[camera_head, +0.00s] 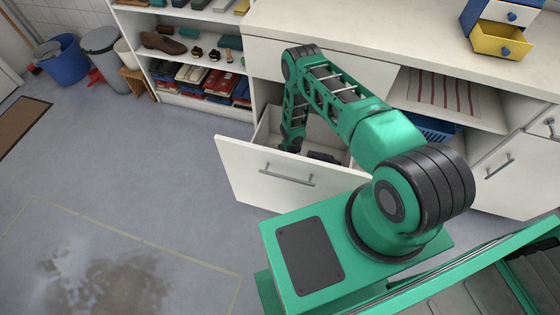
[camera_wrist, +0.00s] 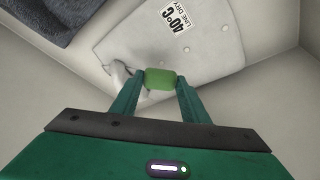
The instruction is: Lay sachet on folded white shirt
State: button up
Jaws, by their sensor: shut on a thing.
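In the wrist view my gripper (camera_wrist: 160,90) is shut on a small green sachet (camera_wrist: 160,78), held between the two fingertips. Beyond it lies the folded white shirt (camera_wrist: 215,38), with small buttons and a label reading "40°C LINE DRY". The sachet shows in front of the shirt; I cannot tell whether it touches it. In the head view my arm reaches down into the open white drawer (camera_head: 262,178), and the sachet, the shirt and my gripper's fingertips are hidden there.
A dark grey folded cloth (camera_wrist: 45,18) lies beside the shirt in the drawer. The drawer walls stand close around my gripper. Above is a counter (camera_head: 370,40) with a small blue and yellow drawer box (camera_head: 500,40). Shelves with shoes and folded clothes (camera_head: 212,85) stand at the left.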

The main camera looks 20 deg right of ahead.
jog(key=shift+f, duration=0.85)
jog(key=o, duration=1)
jog(key=shift+f, duration=0.1)
jog(key=v, duration=1.2)
